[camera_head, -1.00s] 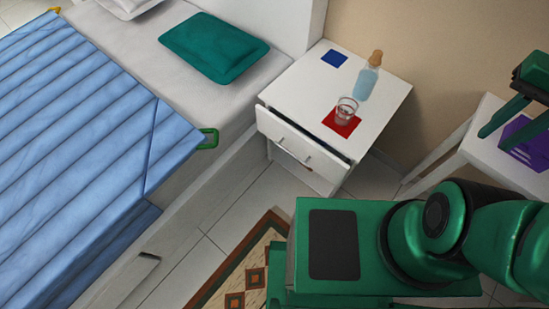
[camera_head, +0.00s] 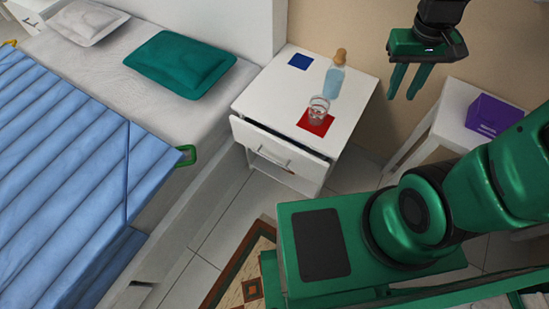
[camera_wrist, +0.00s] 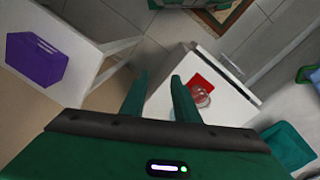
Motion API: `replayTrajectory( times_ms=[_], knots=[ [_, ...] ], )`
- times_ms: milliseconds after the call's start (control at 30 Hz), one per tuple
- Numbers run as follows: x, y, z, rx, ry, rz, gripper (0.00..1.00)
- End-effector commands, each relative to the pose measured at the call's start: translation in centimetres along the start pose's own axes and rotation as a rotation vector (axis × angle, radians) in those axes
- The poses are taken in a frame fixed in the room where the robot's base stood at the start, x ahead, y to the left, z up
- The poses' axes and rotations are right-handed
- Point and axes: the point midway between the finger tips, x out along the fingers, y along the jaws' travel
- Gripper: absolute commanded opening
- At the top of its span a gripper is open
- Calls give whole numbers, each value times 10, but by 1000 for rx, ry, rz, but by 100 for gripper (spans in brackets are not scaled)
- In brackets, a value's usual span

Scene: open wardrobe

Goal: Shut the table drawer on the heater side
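A white bedside table (camera_head: 352,112) stands beside the bed. Its top drawer (camera_head: 282,152) is pulled partly out, with a dark gap behind its front panel and a handle (camera_head: 268,156) on that panel. The same table (camera_wrist: 226,108) shows in the wrist view, at the right. My gripper (camera_head: 401,98) is up in the air to the right of the table, apart from it. Its fingers point down, open and empty. In the wrist view the gripper (camera_wrist: 159,76) also shows a gap between its fingers. No heater is in view.
On the tabletop are a bottle (camera_head: 335,80), a glass (camera_head: 318,108) on a red mat (camera_head: 325,124) and a blue mat (camera_head: 299,61). A second white table (camera_head: 453,123) with a purple box (camera_head: 494,116) is at the right. The bed (camera_head: 70,150) is at the left; tiled floor (camera_head: 215,225) lies between.

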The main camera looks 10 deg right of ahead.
Motion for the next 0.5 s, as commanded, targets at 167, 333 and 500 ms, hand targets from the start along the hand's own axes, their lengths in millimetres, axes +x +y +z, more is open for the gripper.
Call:
replayTrajectory(
  times_ms=[167,333,500],
  knots=[
    [42,-62,-39,-210,17,39,28],
    [85,-127,-60,-404,46,65,28],
    [134,-196,-62,-599,73,83,28]
  ],
)
